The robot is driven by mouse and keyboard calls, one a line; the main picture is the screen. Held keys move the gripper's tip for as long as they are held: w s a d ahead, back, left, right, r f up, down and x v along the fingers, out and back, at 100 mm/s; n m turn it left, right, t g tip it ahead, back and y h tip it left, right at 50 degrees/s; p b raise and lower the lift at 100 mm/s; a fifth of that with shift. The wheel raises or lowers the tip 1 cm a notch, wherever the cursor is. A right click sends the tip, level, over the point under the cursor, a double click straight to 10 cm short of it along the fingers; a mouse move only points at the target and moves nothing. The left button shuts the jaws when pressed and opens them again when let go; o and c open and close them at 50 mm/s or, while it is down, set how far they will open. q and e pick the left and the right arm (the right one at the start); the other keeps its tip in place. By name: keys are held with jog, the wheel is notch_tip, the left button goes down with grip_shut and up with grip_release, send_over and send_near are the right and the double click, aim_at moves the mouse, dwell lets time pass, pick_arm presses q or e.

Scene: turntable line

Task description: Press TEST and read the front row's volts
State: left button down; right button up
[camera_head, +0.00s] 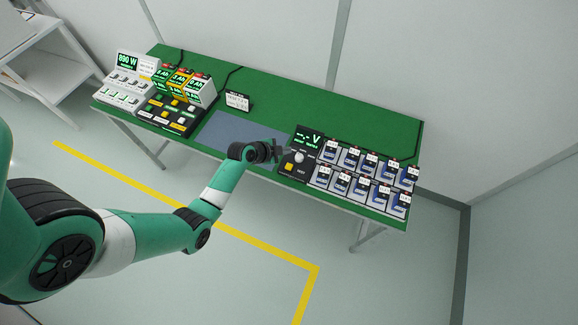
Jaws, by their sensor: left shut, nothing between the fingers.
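The tester (307,139) stands at the right half of the green bench. Its dark display shows green dashes and a "V", with no number readable. Its panel carries a white round knob (299,157) and a yellow-orange button (289,167); their labels are too small to read. Right of it, blue-and-white cells sit in a front row (340,184) and a back row (371,164), each with a small white tag. My left gripper (287,152) is shut and empty, just left of the knob; I cannot tell whether it touches the panel. My right gripper is not in view.
A grey-blue mat (225,129) lies mid-bench, with a small sign (238,101) behind it. At the left stand a white unit (126,80) reading "890 W" and green-display battery packs (201,88) on a charger. The bench's back right (340,110) is clear.

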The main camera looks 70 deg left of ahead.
aim_at(286, 167)
pick_arm(q)
jog(key=shift+f+b, duration=4)
jog(key=shift+f, duration=0.4)
jog(key=shift+f+b, duration=0.4)
jog(key=shift+f+b, duration=0.4)
jog(key=shift+f, duration=0.05)
jog(key=shift+r, duration=0.1)
jog(key=shift+r+p, duration=0.75)
jog(key=shift+r, duration=0.05)
notch_tip(286, 167, up, 5)
jog(key=p, duration=0.4)
jog(key=shift+p, duration=0.3)
